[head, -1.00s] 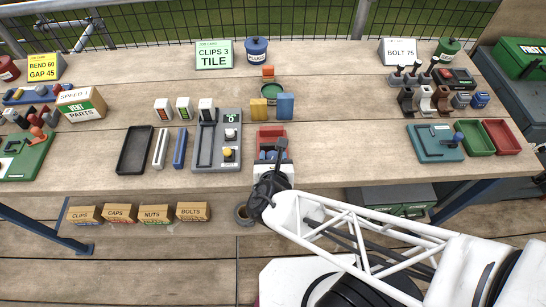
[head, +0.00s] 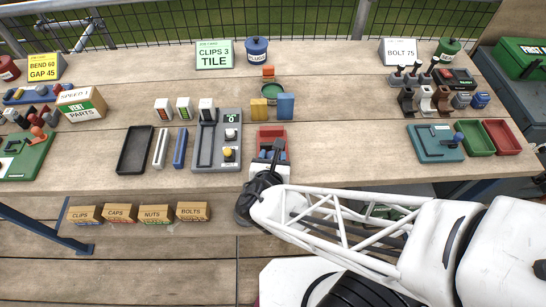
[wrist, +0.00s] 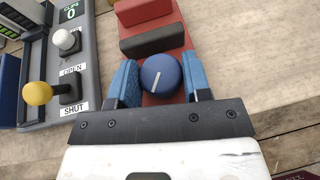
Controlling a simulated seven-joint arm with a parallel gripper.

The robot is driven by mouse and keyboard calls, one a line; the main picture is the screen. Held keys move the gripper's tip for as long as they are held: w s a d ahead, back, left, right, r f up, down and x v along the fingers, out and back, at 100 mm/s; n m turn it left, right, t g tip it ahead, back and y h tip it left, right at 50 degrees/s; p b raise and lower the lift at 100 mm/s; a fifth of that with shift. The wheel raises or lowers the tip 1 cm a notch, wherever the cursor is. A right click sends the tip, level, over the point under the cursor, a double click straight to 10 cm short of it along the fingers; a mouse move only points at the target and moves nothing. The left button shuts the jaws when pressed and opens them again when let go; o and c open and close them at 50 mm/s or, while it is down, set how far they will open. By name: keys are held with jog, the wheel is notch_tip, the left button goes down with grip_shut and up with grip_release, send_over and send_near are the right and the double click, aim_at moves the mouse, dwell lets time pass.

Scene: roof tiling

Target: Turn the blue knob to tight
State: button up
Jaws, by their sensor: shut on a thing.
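The blue knob (wrist: 161,74) is round with a white pointer line, tilted up and to the right in the wrist view. It sits on a red fixture (wrist: 178,97) with a dark crossbar (wrist: 152,41) beyond it. My gripper (wrist: 162,80) is shut on the knob, one blue finger pad on each side. In the head view the red fixture (head: 270,131) stands near the table's front edge, with my gripper (head: 271,155) over its near end. The knob is hard to make out there. I see no readable tight mark.
A grey panel (head: 203,168) with a yellow-topped lever (wrist: 38,93) and a white-topped lever (wrist: 64,39) stands close on the left. A yellow block (head: 258,109) and a blue block (head: 285,106) stand behind the fixture.

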jog(key=shift+a+m+g+h, duration=0.1)
jog(key=shift+m+g+h, duration=0.35)
jog(key=shift+m+h, duration=0.8)
jog(key=shift+a+m+g+h, duration=0.1)
jog(key=shift+m+g+h, duration=0.35)
jog(key=shift+m+h, duration=0.75)
jog(key=o, duration=0.9)
jog(key=shift+s+a+r, duration=0.1)
jog(key=v, duration=0.7)
jog(key=shift+s, duration=0.15)
jog(key=shift+a, duration=0.15)
